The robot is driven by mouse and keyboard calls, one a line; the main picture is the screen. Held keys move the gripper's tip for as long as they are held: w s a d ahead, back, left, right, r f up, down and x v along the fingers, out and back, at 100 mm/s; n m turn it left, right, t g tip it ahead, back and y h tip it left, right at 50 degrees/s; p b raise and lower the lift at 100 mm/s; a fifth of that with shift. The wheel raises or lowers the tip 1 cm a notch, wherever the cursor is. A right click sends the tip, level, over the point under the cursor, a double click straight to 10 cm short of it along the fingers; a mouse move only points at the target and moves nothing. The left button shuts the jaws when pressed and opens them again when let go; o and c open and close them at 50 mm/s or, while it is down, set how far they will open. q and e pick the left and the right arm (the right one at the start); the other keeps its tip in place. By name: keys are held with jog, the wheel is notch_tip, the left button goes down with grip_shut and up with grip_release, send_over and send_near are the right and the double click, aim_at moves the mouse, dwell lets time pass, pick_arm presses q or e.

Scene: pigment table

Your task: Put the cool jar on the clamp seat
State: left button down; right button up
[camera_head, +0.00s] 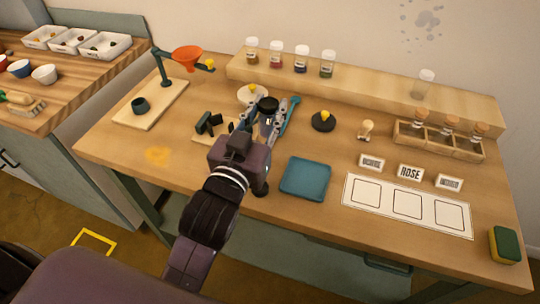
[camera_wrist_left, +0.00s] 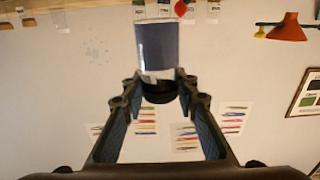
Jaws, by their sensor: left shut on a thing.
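My left gripper (camera_head: 268,116) is shut on a clear jar with dark blue contents and a black lid (camera_head: 268,103). In the left wrist view the jar (camera_wrist_left: 156,48) shows large, with the lid end between the fingertips (camera_wrist_left: 160,88); that picture is upside down, and the jar looks upright. A dark clamp (camera_head: 208,122) stands on a small wooden board (camera_head: 201,138) just left of the gripper, partly hidden by it. The jar is beside the clamp and looks raised; its exact height is hard to tell. My right gripper is out of view.
A white dish (camera_head: 244,98) and a teal tool (camera_head: 291,113) are close to the gripper. A blue tray (camera_head: 305,179) lies front right.

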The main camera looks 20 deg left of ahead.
pick_arm(q)
notch_tip(320, 180, down, 12)
jog(key=shift+r+b, duration=0.1)
jog(key=shift+b, duration=0.9)
jog(key=c, duration=2)
grip_release()
jog(key=shift+f, duration=0.25)
jog(key=shift+o, duration=1)
jog(key=shift+r, duration=0.1)
